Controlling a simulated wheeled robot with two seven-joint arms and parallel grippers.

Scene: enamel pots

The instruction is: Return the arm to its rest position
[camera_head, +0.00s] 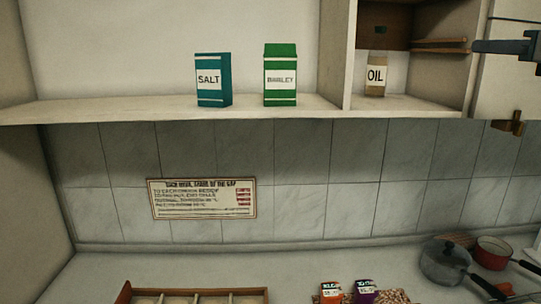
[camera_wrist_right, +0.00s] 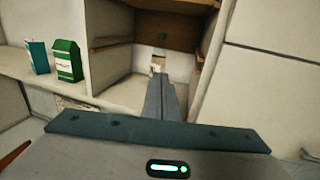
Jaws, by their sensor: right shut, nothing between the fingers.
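My right gripper (camera_head: 478,46) comes in from the right edge of the head view, level with the open cupboard compartment. Its fingers are together and hold nothing. In the right wrist view the shut fingers (camera_wrist_right: 160,97) point toward the compartment. An oil packet (camera_head: 376,76) stands in that compartment, and its top shows just beyond the fingertips in the wrist view (camera_wrist_right: 158,63). My left gripper is in neither view.
A teal salt box (camera_head: 209,80) and a green barley carton (camera_head: 280,78) stand on the open shelf (camera_head: 150,110). A cupboard door (camera_head: 508,85) stands at the right. Below are a wooden divided tray (camera_head: 190,292), small packets (camera_head: 331,292), a grey pot (camera_head: 445,262) and a red pan (camera_head: 492,252).

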